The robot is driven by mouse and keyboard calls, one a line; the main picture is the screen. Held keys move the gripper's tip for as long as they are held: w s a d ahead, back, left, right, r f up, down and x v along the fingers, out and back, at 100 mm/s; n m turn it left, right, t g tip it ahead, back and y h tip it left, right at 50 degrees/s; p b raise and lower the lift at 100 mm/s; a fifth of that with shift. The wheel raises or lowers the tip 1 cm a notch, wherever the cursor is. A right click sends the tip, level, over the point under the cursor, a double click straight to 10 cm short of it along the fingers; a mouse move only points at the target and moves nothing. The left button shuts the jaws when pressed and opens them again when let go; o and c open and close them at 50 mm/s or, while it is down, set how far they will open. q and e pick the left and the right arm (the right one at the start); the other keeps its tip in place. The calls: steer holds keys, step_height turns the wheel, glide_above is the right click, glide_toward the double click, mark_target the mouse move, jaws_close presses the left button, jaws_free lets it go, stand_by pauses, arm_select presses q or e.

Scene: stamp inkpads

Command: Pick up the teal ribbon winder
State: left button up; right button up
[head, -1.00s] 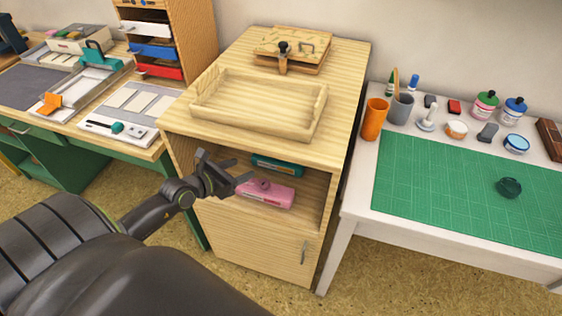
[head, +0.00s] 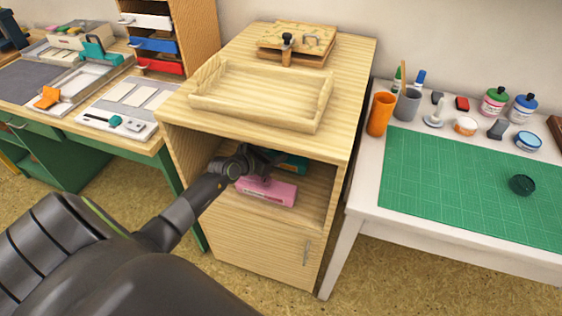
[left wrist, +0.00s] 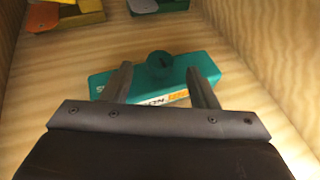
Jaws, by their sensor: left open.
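The teal ribbon winder (left wrist: 207,67) lies on the shelf inside the wooden cabinet, a long teal block with a round dark teal knob on its top. In the head view only part of the winder (head: 296,164) shows, behind my left gripper (head: 268,160). In the left wrist view my left gripper (left wrist: 160,72) is open, its two fingers pointing at the winder. The knob appears between the fingertips, and nothing is held. I cannot tell whether the fingers touch the winder. My right gripper is not in view.
A pink block (head: 266,191) lies in front of the winder on the same shelf. The cabinet's walls and top (head: 345,120) enclose the shelf. Yellow and green pieces (left wrist: 65,14) lie farther along in the wrist view. A wooden tray (head: 258,118) stands on top.

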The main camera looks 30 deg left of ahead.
arm_select(q)
steer(key=shift+x, duration=1)
steer(key=shift+r, duration=0.1)
jaws_close()
